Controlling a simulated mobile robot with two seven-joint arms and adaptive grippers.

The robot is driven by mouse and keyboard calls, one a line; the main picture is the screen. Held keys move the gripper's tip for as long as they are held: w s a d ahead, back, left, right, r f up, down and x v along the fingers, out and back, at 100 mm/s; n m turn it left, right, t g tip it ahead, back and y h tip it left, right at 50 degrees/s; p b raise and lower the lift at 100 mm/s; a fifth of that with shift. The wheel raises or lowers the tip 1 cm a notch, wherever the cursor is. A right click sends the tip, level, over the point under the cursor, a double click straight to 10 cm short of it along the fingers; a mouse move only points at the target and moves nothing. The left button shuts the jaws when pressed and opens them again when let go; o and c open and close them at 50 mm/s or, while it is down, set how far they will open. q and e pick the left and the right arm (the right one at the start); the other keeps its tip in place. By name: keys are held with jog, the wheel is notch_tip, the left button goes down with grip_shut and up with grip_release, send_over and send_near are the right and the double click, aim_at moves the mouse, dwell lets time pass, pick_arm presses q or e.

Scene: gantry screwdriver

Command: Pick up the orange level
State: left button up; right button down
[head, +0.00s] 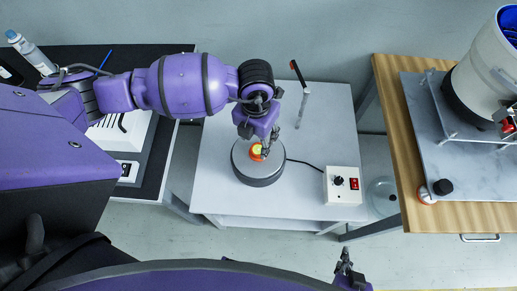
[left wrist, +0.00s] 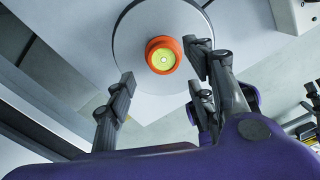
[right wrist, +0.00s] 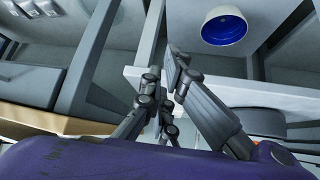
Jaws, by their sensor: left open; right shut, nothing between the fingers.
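The orange level (head: 257,152) is a small round orange piece with a yellow-green face. It sits on the round grey plate of a device (head: 259,175) on the white table. My left gripper (head: 265,143) is over it and partly covers it in the head view. In the left wrist view the level (left wrist: 163,55) lies ahead of the open fingers of my left gripper (left wrist: 160,85), nearer the right finger, with nothing held. My right gripper (head: 345,265) is low in the head view, away from the level. In the right wrist view its fingers (right wrist: 170,75) are shut and empty.
A wooden table (head: 395,100) with equipment is at right, a black table (head: 160,165) at left.

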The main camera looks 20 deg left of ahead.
aim_at(257, 148)
pick_arm(q)
notch_tip(257, 148, down, 6)
jog(key=shift+w+r, duration=0.1)
jog(key=shift+r, duration=0.15)
jog(key=shift+c, duration=0.3)
grip_shut()
